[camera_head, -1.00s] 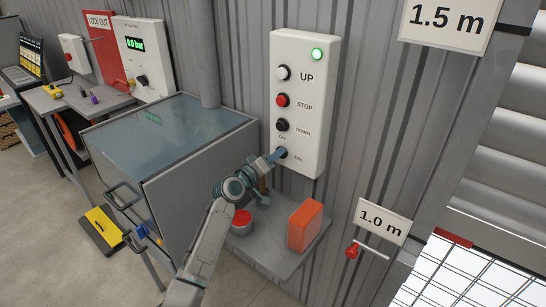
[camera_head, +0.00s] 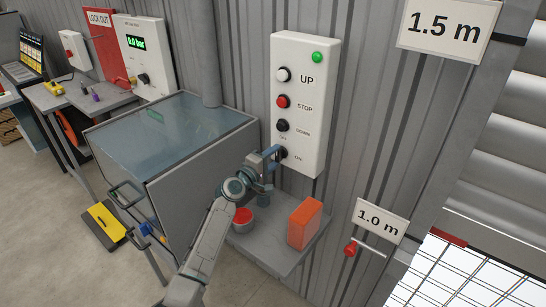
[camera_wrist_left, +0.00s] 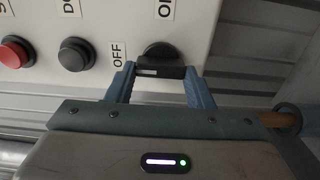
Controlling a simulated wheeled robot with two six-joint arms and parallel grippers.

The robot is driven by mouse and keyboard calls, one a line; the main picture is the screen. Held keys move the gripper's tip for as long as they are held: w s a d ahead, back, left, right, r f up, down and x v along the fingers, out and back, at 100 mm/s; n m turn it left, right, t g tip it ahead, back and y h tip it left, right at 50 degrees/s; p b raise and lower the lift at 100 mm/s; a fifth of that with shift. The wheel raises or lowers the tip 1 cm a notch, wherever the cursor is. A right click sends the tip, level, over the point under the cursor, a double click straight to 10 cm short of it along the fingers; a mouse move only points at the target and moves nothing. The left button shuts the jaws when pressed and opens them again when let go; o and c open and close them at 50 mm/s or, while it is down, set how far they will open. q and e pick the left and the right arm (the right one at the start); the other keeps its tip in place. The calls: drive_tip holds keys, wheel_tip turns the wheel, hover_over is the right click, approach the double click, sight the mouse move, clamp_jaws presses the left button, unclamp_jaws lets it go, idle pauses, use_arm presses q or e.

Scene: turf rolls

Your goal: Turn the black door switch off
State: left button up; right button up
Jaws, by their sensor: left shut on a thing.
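The white control panel (camera_head: 308,150) hangs on the corrugated wall, with UP, STOP and DOWN buttons. The black door switch (camera_head: 284,153) is below them, with OFF above it and ON to its right. In the left wrist view the switch handle (camera_wrist_left: 160,71) lies between the two blue fingers, and its pale mark points left, toward the OFF label (camera_wrist_left: 118,53). My left gripper (camera_head: 277,156) is shut on this handle; it also fills the middle of the left wrist view (camera_wrist_left: 163,82). The green lamp (camera_head: 317,57) looks plain green. My right gripper is not in view.
Below the panel a grey shelf (camera_head: 268,246) holds a red-topped can (camera_head: 243,220) and an orange box (camera_head: 304,223). A large glass-topped cabinet (camera_head: 175,130) stands to the left of my arm. A red-knobbed lever (camera_head: 350,250) is at the lower right.

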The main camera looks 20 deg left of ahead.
use_arm(q)
drive_tip(key=shift+f, duration=0.1)
idle(0.4)
drive_tip(key=o, duration=1)
drive_tip(key=b+v, duration=0.1)
drive_tip(key=v, duration=0.9)
drive_tip(key=shift+s+b, duration=0.4)
drive_tip(key=shift+a, duration=0.15)
